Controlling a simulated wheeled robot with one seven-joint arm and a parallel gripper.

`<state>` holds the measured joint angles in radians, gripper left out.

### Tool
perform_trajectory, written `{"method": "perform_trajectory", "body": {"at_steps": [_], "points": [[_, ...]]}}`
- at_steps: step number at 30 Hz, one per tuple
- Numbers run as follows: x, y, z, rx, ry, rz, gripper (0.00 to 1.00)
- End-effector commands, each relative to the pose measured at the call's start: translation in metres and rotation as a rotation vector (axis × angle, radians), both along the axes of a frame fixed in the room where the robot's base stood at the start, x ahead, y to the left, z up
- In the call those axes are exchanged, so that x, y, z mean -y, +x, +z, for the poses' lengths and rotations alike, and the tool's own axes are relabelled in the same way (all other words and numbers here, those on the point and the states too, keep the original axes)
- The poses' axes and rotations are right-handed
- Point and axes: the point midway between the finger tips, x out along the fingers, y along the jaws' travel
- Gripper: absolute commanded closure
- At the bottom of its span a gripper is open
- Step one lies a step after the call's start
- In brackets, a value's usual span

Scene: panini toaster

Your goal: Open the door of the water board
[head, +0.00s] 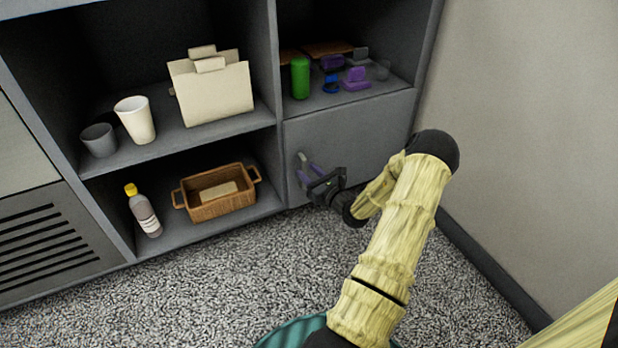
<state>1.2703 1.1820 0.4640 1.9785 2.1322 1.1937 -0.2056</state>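The grey door (362,135) closes the lower right compartment of the grey cabinet. It looks shut and flush with the cabinet front. My gripper (308,172) is at the lower left part of this door, close to its left edge. Its dark body points up and left toward the door face. A small light grey and purplish piece shows at the fingertips. I cannot tell handle from fingers there, nor whether the fingers touch or hold anything. My wrist and forearm hide the door's lower right area.
Above the door, an open shelf holds a green can (300,77) and small purple and blue items (355,78). Left shelves hold cups (135,120), a cream bag (212,90), a bottle (143,211) and a brown basket (215,208). A wall (530,140) stands right. Speckled carpet (190,290) is clear.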

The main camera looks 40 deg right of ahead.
Motion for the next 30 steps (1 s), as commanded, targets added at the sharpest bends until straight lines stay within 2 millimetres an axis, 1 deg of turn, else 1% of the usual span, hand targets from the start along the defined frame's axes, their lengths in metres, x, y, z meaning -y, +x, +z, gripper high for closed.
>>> {"method": "perform_trajectory", "body": {"at_steps": [3, 9, 14, 15, 25, 30], "points": [[0.0, 0.003, 0.0, 0.0, 0.0, 0.0, 0.65], [0.0, 0.003, 0.001, -0.001, 0.0, -0.001, 0.65], [0.0, 0.003, 0.0, -0.001, 0.0, -0.001, 0.96], [0.0, 0.003, 0.0, -0.001, 0.001, -0.001, 1.0], [-0.001, 0.001, 0.0, -0.001, 0.001, 0.007, 1.0], [-0.005, -0.007, 0.001, -0.002, 0.002, 0.035, 1.0]]}}
